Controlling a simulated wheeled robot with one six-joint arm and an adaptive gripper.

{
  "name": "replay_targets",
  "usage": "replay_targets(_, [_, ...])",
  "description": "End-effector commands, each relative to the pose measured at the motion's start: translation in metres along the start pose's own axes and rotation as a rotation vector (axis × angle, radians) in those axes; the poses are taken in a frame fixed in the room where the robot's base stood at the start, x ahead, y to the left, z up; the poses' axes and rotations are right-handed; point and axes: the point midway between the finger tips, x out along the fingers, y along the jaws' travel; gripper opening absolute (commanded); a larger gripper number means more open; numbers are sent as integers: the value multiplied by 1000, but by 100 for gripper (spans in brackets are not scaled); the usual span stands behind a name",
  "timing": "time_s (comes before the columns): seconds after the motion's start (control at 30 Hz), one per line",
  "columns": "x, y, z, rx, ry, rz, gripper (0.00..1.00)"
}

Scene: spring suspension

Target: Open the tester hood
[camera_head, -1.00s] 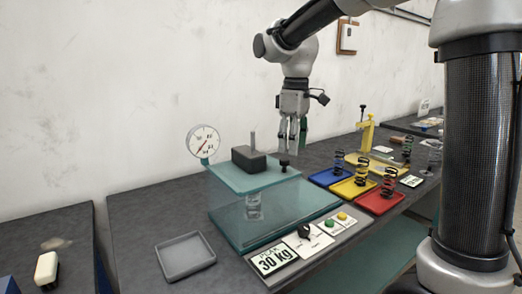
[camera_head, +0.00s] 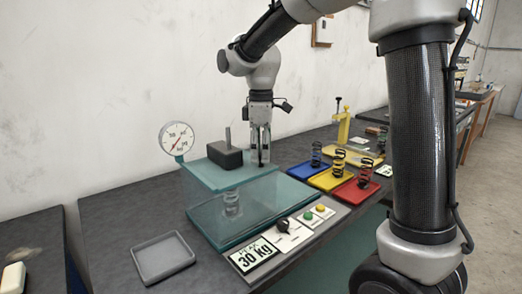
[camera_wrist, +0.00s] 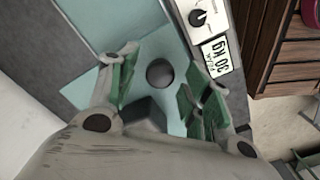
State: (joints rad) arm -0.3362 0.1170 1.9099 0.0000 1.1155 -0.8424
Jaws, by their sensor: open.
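The tester (camera_head: 240,212) is a teal base with clear walls and a teal top plate; a spring (camera_head: 232,203) stands inside. The clear hood appears down over it. A dark block (camera_head: 225,154) with an upright rod sits on top. My gripper (camera_head: 260,163) is at the right end of the top, fingers pointing down. In the wrist view its open fingers (camera_wrist: 160,88) stand on either side of a round black knob (camera_wrist: 160,72), with gaps showing. In the head view the fingers mostly hide the knob.
A dial gauge (camera_head: 177,138) stands at the tester's back left. Blue (camera_head: 307,175), yellow (camera_head: 328,179) and red (camera_head: 356,191) trays with springs are to the right. An empty grey tray (camera_head: 162,257) and a control panel (camera_head: 298,228) are in front.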

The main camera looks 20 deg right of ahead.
Motion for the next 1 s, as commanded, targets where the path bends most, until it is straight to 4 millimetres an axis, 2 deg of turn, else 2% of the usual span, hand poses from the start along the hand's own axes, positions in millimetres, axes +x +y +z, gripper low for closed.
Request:
replay_targets(0.2, [0, 0, 0, 0, 0, 0, 49])
replay_targets(0.5, [0, 0, 0, 0, 1, 1, 0])
replay_targets(0.77, [0, 4, 4, 1, 0, 1, 0])
replay_targets(0.87, [0, 13, 13, 5, 0, 1, 0])
replay_targets(1.0, [0, 34, 34, 7, 1, 2, 0])
